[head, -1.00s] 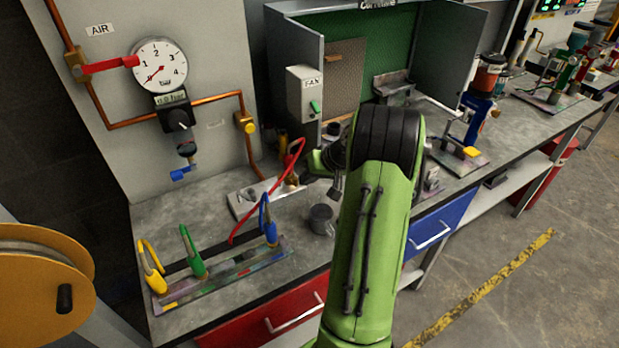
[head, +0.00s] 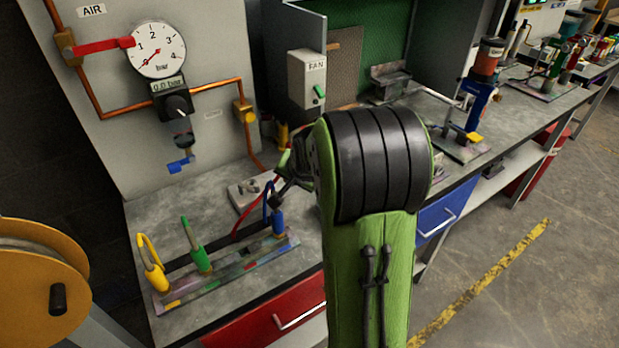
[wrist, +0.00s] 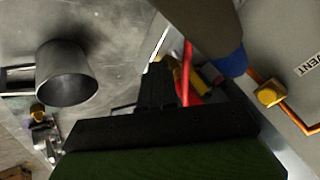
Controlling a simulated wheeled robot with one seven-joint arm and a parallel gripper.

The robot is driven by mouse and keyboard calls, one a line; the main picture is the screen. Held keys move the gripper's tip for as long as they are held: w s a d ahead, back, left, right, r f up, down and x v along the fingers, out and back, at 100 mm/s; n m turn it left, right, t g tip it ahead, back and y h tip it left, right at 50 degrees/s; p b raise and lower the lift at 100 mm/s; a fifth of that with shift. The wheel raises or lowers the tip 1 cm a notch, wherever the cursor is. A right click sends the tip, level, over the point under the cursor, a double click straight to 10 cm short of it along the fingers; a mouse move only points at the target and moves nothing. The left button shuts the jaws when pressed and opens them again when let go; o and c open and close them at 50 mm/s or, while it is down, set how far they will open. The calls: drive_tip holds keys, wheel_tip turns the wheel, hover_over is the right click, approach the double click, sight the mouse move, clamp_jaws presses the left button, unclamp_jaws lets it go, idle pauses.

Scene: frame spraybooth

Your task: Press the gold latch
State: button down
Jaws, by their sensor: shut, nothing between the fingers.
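A gold block (head: 244,111) sits on the copper pipe of the grey panel, right of the gauge. It is the only gold latch-like part I make out, though I cannot be sure it is the latch. It also shows in the wrist view (wrist: 270,94), beside a VENT label. My gripper (head: 283,186) is below and to the right of it in the head view, apart from it, above the bench and partly hidden by my arm. In the wrist view my dark, closed fingers (wrist: 157,78) point toward the bench, with nothing between them.
A rack (head: 225,265) with yellow, green and blue hose plugs stands at the bench front. A red hose (wrist: 187,70) passes near my fingers. A grey metal cup (wrist: 66,76) stands left in the wrist view.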

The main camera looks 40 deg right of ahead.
drive_tip(key=shift+w+d, duration=0.1)
drive_tip(key=shift+w, duration=0.05)
drive_tip(key=shift+w+d, duration=0.3)
drive_tip(key=shift+d, duration=0.2)
idle(0.3)
